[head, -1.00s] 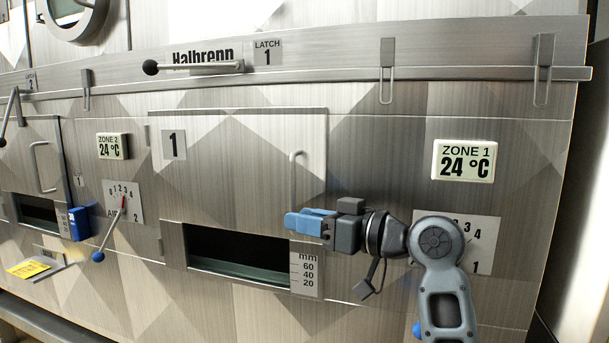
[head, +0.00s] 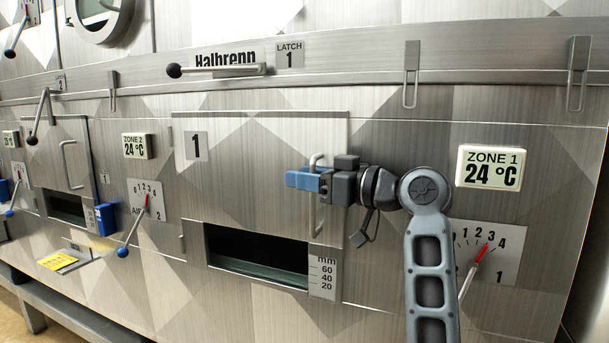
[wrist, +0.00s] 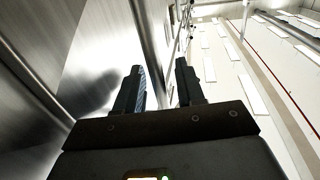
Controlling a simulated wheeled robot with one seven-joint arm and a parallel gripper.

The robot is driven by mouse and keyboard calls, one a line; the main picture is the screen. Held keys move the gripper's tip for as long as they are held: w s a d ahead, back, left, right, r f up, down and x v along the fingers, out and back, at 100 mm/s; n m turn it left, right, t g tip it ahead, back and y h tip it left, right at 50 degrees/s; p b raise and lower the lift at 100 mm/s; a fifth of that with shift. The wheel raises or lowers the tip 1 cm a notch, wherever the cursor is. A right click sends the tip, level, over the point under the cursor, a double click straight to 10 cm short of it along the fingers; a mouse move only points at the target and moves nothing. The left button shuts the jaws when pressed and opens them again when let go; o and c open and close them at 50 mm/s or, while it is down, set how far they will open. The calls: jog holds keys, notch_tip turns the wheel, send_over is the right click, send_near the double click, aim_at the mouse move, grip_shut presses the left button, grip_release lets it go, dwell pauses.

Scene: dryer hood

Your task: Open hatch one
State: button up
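Hatch one (head: 265,150) is the panel marked 1 in the head view; it looks closed, flush with the metal front. Its upright bar handle (head: 317,215) is at the panel's right side. My gripper (head: 306,180) is level with the handle's middle, blue fingers pointing left and covering part of the bar. In the wrist view my gripper (wrist: 160,88) has its fingers apart, with a bar (wrist: 150,50) running down toward the gap between them. I cannot tell whether they touch it. The latch 1 lever (head: 220,69) lies horizontal above the hatch, black knob to the left.
A dark slot (head: 258,255) with a mm scale (head: 323,277) is below the hatch. The zone 1 display (head: 490,167) and a dial with a red pointer (head: 485,250) are to the right. A blue-knobbed lever (head: 130,235) and a blue box (head: 106,219) are to the left.

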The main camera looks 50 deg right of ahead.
jog(key=shift+w, duration=0.25)
grip_shut()
dwell(0.5)
